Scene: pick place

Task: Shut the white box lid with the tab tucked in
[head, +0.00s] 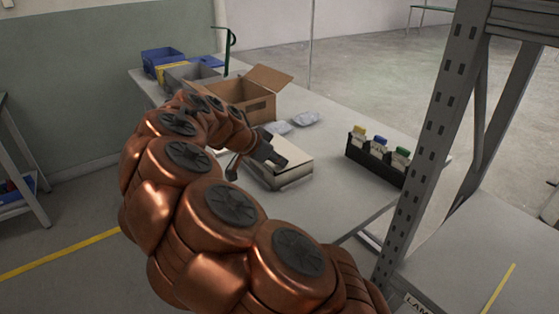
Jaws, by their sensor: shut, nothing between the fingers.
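The white box (294,174) sits on the grey table, near its middle. Its lid (290,152) looks lowered nearly flat over the box. I cannot tell whether the tab is tucked in, as my gripper covers part of the lid and the left side. My gripper (276,160) is at the upper left part of the lid, shut and empty. It looks close to or touching the lid; I cannot tell which.
An open cardboard box (248,95) stands behind the white box. Two small grey packets (305,118) lie to its right. A metal shelf post (430,140) rises in front at right. The table's front right part is clear.

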